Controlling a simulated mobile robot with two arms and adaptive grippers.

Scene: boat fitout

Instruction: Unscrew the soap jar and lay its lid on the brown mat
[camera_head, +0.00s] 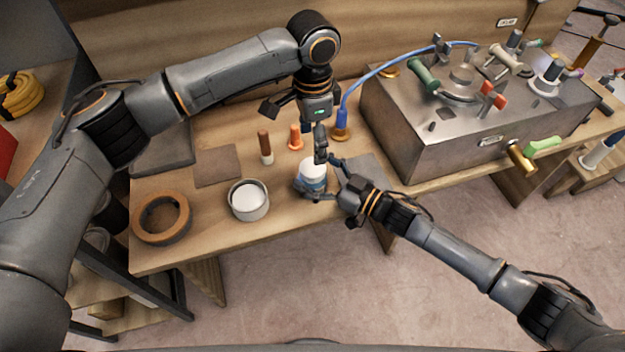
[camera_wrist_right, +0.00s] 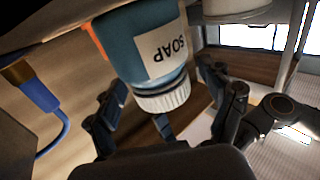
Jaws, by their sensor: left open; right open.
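The soap jar (camera_head: 313,184) stands upright on the workbench, with a blue body and white lid (camera_head: 312,168). In the right wrist view the jar (camera_wrist_right: 135,50) appears inverted, with its SOAP label and ribbed white lid (camera_wrist_right: 163,98) visible. My right gripper (camera_head: 322,182) is open, with its fingers on either side of the jar; contact is unclear. My left gripper (camera_head: 296,132) is open and empty, just above and behind the lid, its fingers spread wide. The brown mat (camera_head: 217,165) lies bare on the bench, left of the jar.
A brown-handled tool (camera_head: 265,145) and an orange piece (camera_head: 295,138) stand behind. A grey mat (camera_head: 365,172) lies to the right, before a large metal box (camera_head: 420,140). A blue cable (camera_head: 375,70) runs behind.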

